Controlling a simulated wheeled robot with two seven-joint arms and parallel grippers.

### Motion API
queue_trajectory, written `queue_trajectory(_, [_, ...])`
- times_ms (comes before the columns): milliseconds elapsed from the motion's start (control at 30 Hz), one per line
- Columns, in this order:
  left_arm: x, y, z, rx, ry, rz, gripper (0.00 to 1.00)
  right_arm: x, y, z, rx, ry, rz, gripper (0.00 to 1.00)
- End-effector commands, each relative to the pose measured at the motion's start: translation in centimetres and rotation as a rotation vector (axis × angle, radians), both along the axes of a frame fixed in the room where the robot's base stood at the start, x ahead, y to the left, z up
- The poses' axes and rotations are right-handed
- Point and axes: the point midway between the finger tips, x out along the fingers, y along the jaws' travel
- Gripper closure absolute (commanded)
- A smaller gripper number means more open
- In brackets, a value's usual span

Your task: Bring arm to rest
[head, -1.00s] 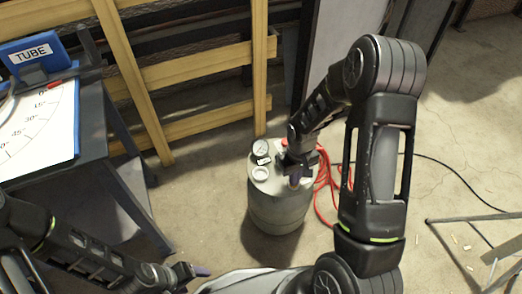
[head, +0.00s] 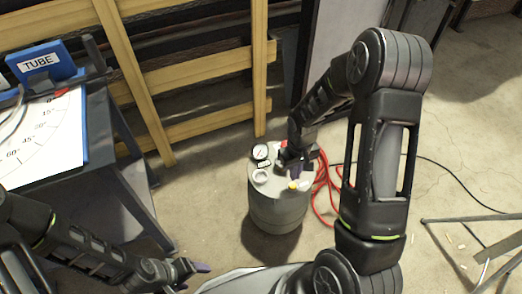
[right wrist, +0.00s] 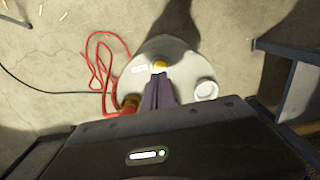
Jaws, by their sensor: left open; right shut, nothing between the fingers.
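My right gripper (head: 293,171) is shut and empty above the top of a grey tank (head: 278,212). In the right wrist view its purple fingers (right wrist: 159,78) are together, with their tips just at a small yellow knob (right wrist: 160,65) on the tank's top. I cannot tell whether they touch it. The yellow knob also shows in the head view (head: 293,186). My left gripper (head: 195,274) is open and empty low in the head view, in front of the dark table, with nothing near its fingers.
A dark table (head: 118,190) at the left bears an angle chart (head: 45,140) and a blue bin marked TUBE (head: 40,63). A yellow wooden rack (head: 190,68) stands behind. Red hose (head: 325,190) lies right of the tank. A metal stand (head: 470,218) is at the right.

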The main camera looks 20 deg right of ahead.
Motion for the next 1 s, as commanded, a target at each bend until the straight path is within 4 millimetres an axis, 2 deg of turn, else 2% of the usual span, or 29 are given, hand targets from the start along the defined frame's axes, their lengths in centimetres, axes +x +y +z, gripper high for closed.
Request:
queue_trajectory(33, [0.0, 0.0, 0.7, 0.0, 0.0, 0.0, 0.31, 0.0, 0.0, 0.8, 0.0, 0.0, 0.0, 1.0])
queue_trajectory(200, [0.0, 0.0, 1.3, 0.0, 0.0, 0.0, 0.31, 0.0, 0.0, 1.6, 0.0, 0.0, 0.0, 1.0])
queue_trajectory(800, [0.0, 0.0, 1.3, 0.0, -0.001, -0.004, 0.31, 0.0, 0.0, 1.6, 0.0, 0.0, 0.001, 1.0])
queue_trajectory(967, [0.0, 0.0, 1.3, 0.0, -0.001, -0.004, 0.31, 1.7, 0.5, 1.5, 0.014, -0.079, -0.011, 1.0])
queue_trajectory(1000, [0.0, 0.0, 1.3, 0.0, -0.001, -0.004, 0.31, 2.1, 1.4, 1.3, 0.033, -0.112, -0.018, 1.0])
